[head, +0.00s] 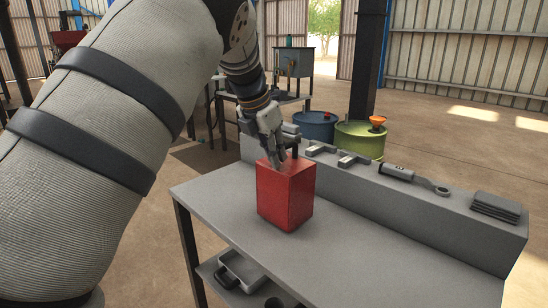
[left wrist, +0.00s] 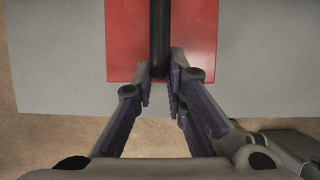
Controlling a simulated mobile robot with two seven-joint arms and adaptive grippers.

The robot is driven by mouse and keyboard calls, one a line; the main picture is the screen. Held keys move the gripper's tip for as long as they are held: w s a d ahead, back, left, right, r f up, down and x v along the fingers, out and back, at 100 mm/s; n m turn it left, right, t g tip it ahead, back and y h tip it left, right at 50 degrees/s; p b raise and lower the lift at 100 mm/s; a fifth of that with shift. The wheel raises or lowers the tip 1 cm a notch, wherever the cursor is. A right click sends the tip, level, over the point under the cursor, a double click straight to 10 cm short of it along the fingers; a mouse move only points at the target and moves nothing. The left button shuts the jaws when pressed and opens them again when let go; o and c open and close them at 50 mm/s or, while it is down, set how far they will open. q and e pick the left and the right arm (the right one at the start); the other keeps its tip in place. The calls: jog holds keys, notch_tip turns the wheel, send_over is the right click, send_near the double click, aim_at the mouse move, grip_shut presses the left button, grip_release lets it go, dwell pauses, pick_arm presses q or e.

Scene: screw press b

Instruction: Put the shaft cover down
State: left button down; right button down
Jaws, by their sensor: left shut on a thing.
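The shaft cover is a red box (head: 285,195) with a dark bar handle on top. In the head view it is upright at the left part of the grey table (head: 350,255), and its base looks on or very close to the tabletop. My left gripper (head: 280,160) is above it, shut on the handle. In the left wrist view the red top of the cover (left wrist: 195,45) shows on both sides of the black handle (left wrist: 159,40), and the fingers of my left gripper (left wrist: 160,88) close around it. My right gripper is not in view.
A raised ledge at the table's back holds grey brackets (head: 350,160), a wrench-like tool (head: 398,173) and a dark stack (head: 496,207). A lower shelf holds a tray (head: 243,270). Blue (head: 315,127) and green (head: 358,141) drums stand behind. The tabletop right of the cover is clear.

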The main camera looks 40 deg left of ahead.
pick_arm(q)
jog(key=shift+f, duration=0.35)
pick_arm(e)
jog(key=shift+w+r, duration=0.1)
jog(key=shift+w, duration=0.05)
pick_arm(q)
jog(key=shift+f, duration=0.15)
jog(key=c, duration=1.6)
grip_release()
jog(key=shift+f, duration=0.1)
jog(key=shift+s+r, duration=0.1)
jog(key=shift+r, duration=0.35)
jog(key=v, duration=1.1)
jog(key=shift+s+r, duration=0.15)
jog(key=shift+r, duration=0.05)
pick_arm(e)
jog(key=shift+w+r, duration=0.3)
